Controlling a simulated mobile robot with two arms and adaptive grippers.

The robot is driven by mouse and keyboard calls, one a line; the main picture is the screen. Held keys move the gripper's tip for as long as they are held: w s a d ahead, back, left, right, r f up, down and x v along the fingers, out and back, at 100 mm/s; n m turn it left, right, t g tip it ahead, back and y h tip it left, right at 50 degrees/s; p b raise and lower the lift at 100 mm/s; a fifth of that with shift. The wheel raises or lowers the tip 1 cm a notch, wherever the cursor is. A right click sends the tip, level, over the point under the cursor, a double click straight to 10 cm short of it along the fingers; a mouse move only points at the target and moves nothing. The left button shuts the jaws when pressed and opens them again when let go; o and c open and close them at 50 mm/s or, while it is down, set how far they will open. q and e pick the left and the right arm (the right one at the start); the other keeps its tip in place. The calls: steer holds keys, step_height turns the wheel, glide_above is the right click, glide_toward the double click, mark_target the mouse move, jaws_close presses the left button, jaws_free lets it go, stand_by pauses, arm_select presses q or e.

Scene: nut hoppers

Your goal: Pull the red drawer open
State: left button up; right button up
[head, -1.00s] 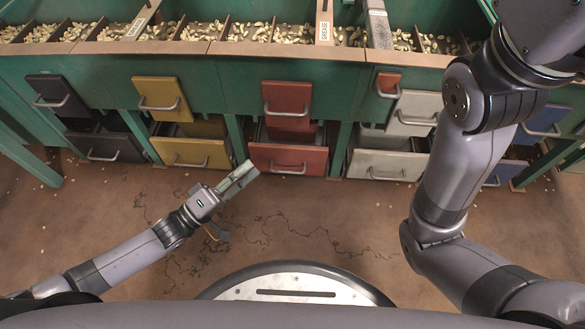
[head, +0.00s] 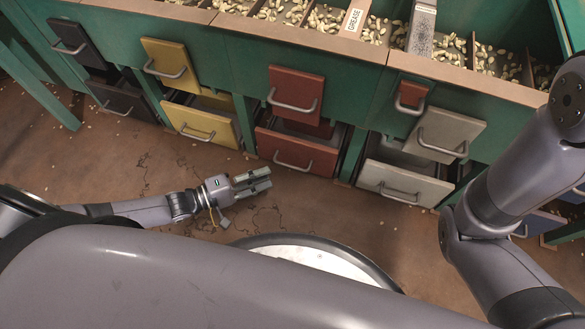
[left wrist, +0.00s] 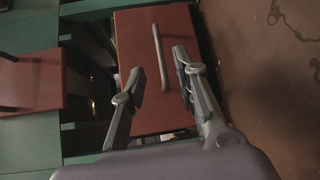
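The red drawer (head: 310,151) is the lower of two red fronts. Its front stands out from the green frame, with a dark gap above it. Its grey bar handle (head: 293,165) runs across the front. In the left wrist view the red drawer (left wrist: 139,52) fills the middle, and its handle (left wrist: 161,58) stands upright there. My left gripper (head: 268,180) is in front of and below the drawer, left of the handle. Its fingers (left wrist: 160,66) are apart and empty, pointing towards the handle. I see no contact. My right arm is at the right; its gripper is outside both views.
An upper red front (head: 296,88) with its own handle sits above. The yellow drawer (head: 203,124) is to the left and the whitish drawer (head: 403,184) to the right. Green bins of nuts (head: 325,20) run along the top. The brown floor (head: 120,150) is open.

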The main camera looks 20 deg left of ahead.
mark_target(292, 166)
arm_select(q)
steer(key=b+x, duration=0.3)
steer(key=x, duration=0.6)
steer(key=shift+w+d+b, duration=0.1)
steer(key=shift+w+b, duration=0.05)
steer(key=shift+b, duration=0.25)
steer(key=shift+c, duration=0.4)
jaws_close()
